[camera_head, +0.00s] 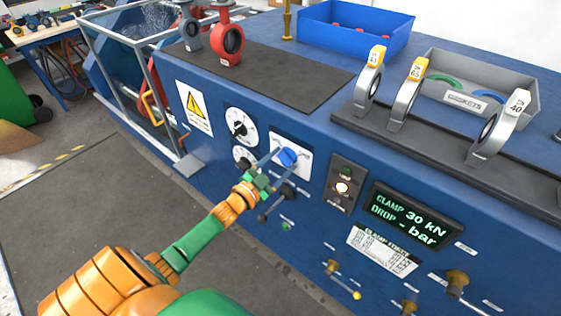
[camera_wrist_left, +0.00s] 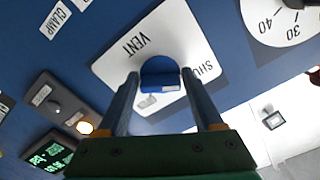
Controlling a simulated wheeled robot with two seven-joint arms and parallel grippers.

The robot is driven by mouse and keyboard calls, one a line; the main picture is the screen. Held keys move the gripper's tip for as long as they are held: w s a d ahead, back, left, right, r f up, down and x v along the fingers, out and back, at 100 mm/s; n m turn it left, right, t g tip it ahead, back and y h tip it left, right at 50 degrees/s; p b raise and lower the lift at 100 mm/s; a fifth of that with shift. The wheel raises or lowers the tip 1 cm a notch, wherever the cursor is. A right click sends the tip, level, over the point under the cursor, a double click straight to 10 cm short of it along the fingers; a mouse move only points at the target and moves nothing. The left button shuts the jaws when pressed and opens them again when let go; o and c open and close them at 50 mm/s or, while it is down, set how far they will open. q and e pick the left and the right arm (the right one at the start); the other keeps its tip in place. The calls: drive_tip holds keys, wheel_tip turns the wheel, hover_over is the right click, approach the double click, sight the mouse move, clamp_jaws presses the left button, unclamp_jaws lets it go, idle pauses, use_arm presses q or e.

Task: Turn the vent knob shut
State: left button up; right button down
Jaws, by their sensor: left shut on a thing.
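The vent knob (camera_head: 288,156) is a round blue knob on a white plate (camera_head: 303,137) on the front of the blue bench. In the left wrist view the knob (camera_wrist_left: 160,72) sits between the words VENT and SHUT on the plate. My left gripper (camera_head: 281,163) reaches in from the lower left and is shut on the knob, one finger on each side. In the left wrist view its fingers (camera_wrist_left: 160,82) flank the knob. I cannot tell exactly which word the knob points at. My right gripper is not in view.
Two dials (camera_head: 239,124) are left of the knob. A lamp panel (camera_head: 343,186) and a lit display (camera_head: 415,216) reading "CLAMP 30 kN, DROP - bar" are to its right. Valve discs (camera_head: 371,80), a grey bin (camera_head: 480,85) and a blue crate (camera_head: 354,28) stand on the bench.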

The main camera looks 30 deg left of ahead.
use_arm(q)
drive_tip(key=shift+f+n, duration=0.1)
drive_tip(key=shift+n, duration=0.2)
drive_tip(key=o, duration=1.2)
drive_tip(key=shift+o, duration=0.2)
drive_tip(key=s, duration=0.7)
drive_tip(key=shift+a, duration=0.25)
